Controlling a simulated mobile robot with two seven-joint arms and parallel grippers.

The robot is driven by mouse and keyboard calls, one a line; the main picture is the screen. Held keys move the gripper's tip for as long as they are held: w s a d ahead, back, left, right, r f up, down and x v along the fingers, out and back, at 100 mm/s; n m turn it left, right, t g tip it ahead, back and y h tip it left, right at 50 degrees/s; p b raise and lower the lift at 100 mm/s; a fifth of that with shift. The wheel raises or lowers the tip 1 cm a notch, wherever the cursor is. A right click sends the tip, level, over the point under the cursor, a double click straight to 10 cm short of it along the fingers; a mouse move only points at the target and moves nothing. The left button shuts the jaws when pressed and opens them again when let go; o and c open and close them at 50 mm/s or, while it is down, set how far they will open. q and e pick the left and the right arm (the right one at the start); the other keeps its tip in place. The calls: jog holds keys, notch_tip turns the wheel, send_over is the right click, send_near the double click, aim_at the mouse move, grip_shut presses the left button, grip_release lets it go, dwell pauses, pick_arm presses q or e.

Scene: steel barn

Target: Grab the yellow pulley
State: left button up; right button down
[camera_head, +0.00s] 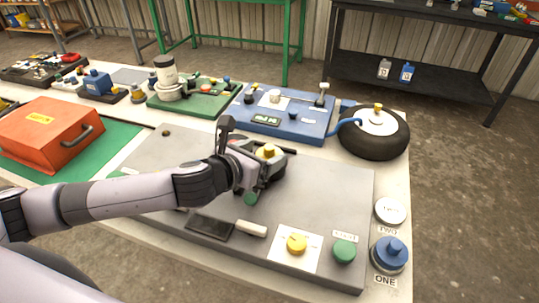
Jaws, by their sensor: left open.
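A round yellow piece (297,243), which looks like the yellow pulley, sits on a white square plate at the front of the grey board (330,190). My left gripper (264,176) is open over the middle of the board, behind and left of this piece and apart from it. Another yellow piece (268,151) shows right at the gripper, partly hidden by its dark parts; I cannot tell whether the fingers touch it. A green round piece (250,199) shows just below the gripper. My right gripper is not in view.
A green knob (344,250) stands right of the yellow piece. A blue knob (389,253) and a white disc (390,211) are at the right edge. A dark slab (210,227) lies in front.

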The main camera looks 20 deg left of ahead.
pick_arm(q)
jog(key=shift+x, duration=0.95)
jog(key=c, duration=0.9)
